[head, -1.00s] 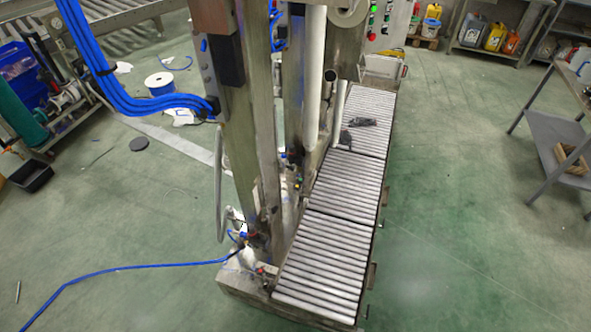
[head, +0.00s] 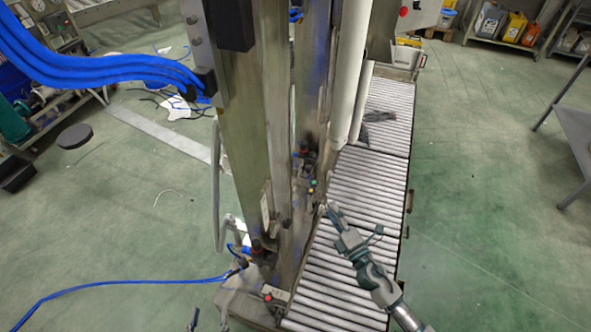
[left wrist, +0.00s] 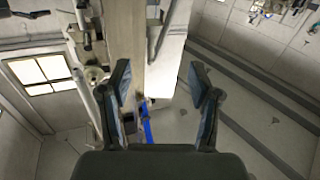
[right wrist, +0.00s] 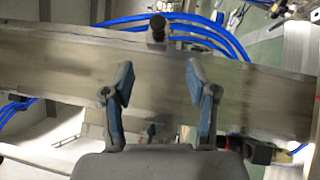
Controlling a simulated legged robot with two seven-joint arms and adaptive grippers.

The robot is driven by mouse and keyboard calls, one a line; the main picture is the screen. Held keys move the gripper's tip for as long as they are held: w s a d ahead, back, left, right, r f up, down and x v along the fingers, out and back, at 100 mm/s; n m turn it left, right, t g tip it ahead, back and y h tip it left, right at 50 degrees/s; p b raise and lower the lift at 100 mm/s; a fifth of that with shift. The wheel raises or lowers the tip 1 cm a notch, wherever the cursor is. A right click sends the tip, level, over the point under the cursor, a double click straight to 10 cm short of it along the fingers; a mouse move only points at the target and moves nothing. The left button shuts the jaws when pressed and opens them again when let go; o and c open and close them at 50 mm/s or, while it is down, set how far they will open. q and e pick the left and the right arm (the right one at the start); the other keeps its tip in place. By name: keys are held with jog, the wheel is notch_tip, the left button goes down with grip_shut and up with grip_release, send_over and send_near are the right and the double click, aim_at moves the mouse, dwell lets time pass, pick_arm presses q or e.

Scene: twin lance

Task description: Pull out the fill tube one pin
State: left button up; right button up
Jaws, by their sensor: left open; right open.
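A white fill tube (head: 350,80) hangs upright at the column, above the roller conveyor. I cannot make out for certain which small part is its pin. My right gripper (head: 347,222) is open and empty over the conveyor, below and beside the tube's lower end. In the right wrist view its open fingers (right wrist: 162,85) face a steel beam (right wrist: 60,60), with a black knob (right wrist: 157,28) beyond them. My left gripper (head: 210,314) just enters at the bottom edge. In the left wrist view its fingers (left wrist: 163,85) are open with nothing between them.
A steel column (head: 245,120) stands left of the conveyor (head: 365,190), with small fittings (head: 258,248) low on it. Thick blue hoses (head: 100,65) reach the column from the left. A dark item (head: 380,116) lies on the far rollers.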

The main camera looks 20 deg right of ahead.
send_near(311, 173)
jog(key=w, duration=0.3)
jog(key=x, duration=0.2)
jog(key=b+x, duration=0.1)
jog(key=x, duration=0.2)
jog(key=b+x, duration=0.1)
jog(key=x, duration=0.2)
jog(key=shift+s+a+f, duration=0.1)
jog(key=shift+a+f, duration=0.1)
jog(key=shift+a, duration=0.05)
jog(key=shift+w+r, duration=0.2)
jog(key=shift+w, duration=0.25)
pick_arm(q)
jog(key=r+t, duration=0.2)
jog(key=r, duration=0.1)
jog(key=s+r+t, duration=0.1)
jog(key=r+t, duration=0.1)
jog(key=shift+d+h, duration=0.25)
jog(key=shift+h, duration=0.05)
jog(key=shift+f, duration=0.1)
pick_arm(e)
jog(key=shift+c, duration=0.3)
jog(key=c, duration=0.4)
jog(key=shift+s, duration=0.1)
grip_shut()
